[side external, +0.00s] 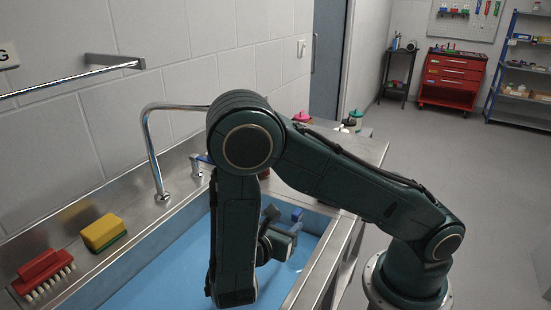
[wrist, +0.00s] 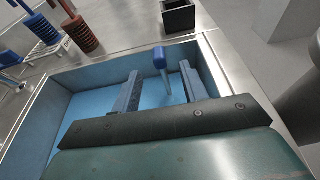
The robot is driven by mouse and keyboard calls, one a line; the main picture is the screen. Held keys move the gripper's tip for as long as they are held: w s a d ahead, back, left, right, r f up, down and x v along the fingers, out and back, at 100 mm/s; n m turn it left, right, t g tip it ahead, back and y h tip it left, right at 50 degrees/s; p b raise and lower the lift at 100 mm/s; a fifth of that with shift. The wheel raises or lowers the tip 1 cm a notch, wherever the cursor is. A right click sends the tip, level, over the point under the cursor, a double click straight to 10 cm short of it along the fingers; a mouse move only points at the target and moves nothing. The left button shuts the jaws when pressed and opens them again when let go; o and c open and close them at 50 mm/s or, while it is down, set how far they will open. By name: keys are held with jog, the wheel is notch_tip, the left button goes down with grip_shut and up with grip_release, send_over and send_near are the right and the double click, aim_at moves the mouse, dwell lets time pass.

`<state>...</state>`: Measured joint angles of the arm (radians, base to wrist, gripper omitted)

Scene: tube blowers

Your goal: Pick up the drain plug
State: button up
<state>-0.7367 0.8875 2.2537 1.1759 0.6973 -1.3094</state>
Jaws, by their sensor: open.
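In the wrist view, an upright piece with a blue head (wrist: 160,58) and a thin pale stem stands in the blue sink basin (wrist: 75,85). It looks like the drain plug, though its foot is not clear. My gripper (wrist: 160,72) is open, with one finger on each side of the stem in the picture. I cannot tell whether either finger touches it. In the side view, my gripper (side external: 283,220) is low over the basin (side external: 170,265), partly hidden behind my arm. A faint ring shows on the basin below it.
A faucet (side external: 155,150), a yellow-green sponge (side external: 103,232) and a red brush (side external: 42,272) are along the sink's wall side.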

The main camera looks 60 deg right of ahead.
aim_at(294, 216)
jog(key=shift+x, duration=1.35)
jog(key=shift+x, duration=2.55)
grip_shut()
